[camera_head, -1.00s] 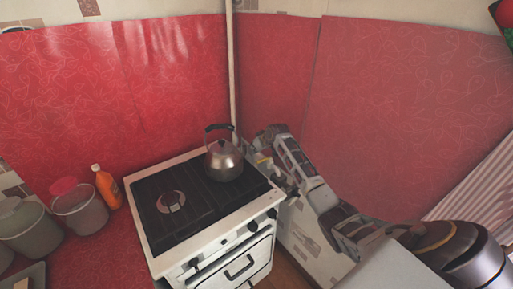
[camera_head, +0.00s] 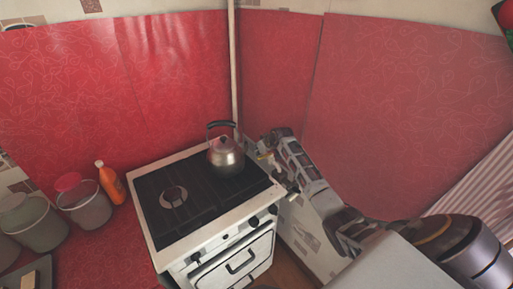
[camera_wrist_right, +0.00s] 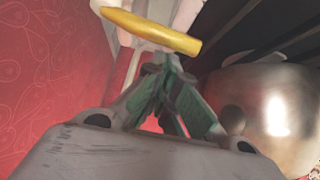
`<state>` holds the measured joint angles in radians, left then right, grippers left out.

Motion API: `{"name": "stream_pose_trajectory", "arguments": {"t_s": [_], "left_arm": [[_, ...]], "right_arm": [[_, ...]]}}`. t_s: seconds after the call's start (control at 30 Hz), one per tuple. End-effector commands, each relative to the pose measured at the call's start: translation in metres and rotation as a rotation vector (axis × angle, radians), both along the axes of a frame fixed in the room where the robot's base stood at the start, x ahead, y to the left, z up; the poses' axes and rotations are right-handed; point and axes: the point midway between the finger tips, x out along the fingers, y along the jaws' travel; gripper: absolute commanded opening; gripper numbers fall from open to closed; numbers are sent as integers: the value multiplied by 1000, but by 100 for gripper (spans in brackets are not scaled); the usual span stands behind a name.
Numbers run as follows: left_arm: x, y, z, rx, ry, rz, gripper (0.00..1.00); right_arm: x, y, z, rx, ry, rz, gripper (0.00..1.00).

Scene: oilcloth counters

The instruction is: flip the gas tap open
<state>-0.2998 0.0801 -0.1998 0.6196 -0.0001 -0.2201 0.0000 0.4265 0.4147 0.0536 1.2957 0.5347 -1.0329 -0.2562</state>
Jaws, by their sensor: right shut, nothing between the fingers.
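The gas tap's yellow handle (camera_wrist_right: 150,30) shows at the top of the right wrist view, lying slantwise across a pale pipe. In the head view a small yellow patch (camera_head: 263,156) shows behind the stove's right back corner, mostly hidden by my arm. My right gripper (camera_wrist_right: 165,72) is shut and empty, its green-padded fingers meeting just below the yellow handle in the wrist picture. I cannot tell whether they touch it. In the head view my right arm reaches in from the right to beside the stove. My left gripper is not in view.
A metal kettle (camera_head: 226,158) stands on the stove (camera_head: 205,240), close to my right gripper; it also fills the right of the wrist view (camera_wrist_right: 275,115). A red wall (camera_head: 400,110) bounds the corner. Buckets (camera_head: 85,207) and an orange bottle (camera_head: 111,184) stand at left.

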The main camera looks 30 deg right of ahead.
Motion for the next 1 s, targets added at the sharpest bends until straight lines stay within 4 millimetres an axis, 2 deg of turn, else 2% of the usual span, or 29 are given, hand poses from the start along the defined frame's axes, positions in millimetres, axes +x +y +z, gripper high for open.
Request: {"name": "stream_pose_trajectory", "arguments": {"t_s": [0.3,0.73,1.0], "left_arm": [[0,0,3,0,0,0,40],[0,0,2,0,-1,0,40],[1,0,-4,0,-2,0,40]], "right_arm": [[-8,0,-1,0,0,0,0],[-7,-1,-1,-1,0,4,0],[-5,-9,-2,0,0,30,0]]}}
